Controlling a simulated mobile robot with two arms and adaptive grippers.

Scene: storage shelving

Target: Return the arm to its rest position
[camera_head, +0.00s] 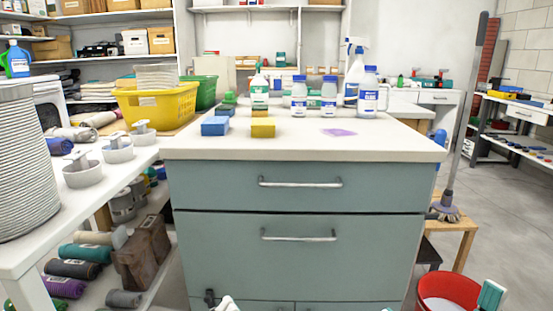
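Neither of my grippers shows clearly in the head view. A small dark piece (210,298) and a white piece (226,303) poke up at the bottom edge, in front of the lower drawers. They are cut off, and I cannot tell whether they are part of my arm. No arm reaches over the cabinet top.
A grey-green drawer cabinet (300,235) stands ahead. Its white top holds a blue sponge (215,126), a yellow sponge (263,128), several bottles and a purple stain (339,132). A white table (30,235) is at left; a red bucket (447,288) and mop (470,120) are at right.

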